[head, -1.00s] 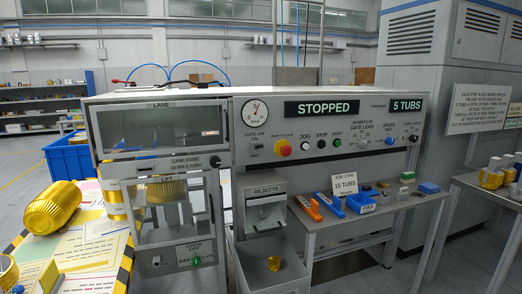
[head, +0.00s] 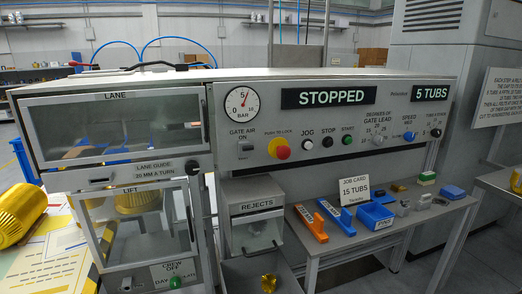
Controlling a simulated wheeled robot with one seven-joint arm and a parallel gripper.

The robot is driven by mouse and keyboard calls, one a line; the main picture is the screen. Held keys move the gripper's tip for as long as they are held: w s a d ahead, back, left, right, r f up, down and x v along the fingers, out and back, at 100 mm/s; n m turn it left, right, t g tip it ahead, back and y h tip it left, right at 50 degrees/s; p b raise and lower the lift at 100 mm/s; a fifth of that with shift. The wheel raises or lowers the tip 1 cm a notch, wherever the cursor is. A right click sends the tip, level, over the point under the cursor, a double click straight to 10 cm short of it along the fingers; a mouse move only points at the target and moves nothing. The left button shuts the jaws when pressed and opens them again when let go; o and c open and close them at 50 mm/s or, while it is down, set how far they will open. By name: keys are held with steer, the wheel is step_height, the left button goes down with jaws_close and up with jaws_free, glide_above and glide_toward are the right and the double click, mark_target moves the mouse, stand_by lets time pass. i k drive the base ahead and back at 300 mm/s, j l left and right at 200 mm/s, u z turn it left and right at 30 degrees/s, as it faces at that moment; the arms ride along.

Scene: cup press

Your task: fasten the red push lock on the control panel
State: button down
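The red push lock (head: 281,149) is a red mushroom button on a yellow surround, under a "PUSH TO LOCK" label. It sits on the left part of the grey control panel (head: 262,125), below and right of the pressure gauge. I cannot tell from this view whether it is pressed in. To its right are the white JOG button (head: 307,145), the black STOP button (head: 327,142) and the green START button (head: 347,140). The display (head: 331,96) reads STOPPED. My gripper does not show in the head view.
A shelf (head: 385,219) juts out below the panel, with orange and blue tools and a job card (head: 354,191) on it. The rejects chute (head: 257,228) stands below the lock. The lane and lift windows (head: 110,128) are at left. A grey cabinet (head: 440,55) stands behind at right.

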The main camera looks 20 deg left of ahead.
mark_target(283, 152)
steer(key=i+j, duration=0.35)
steer(key=i+j+u, duration=0.15)
steer(key=i+j, duration=0.2)
steer(key=i, duration=0.15)
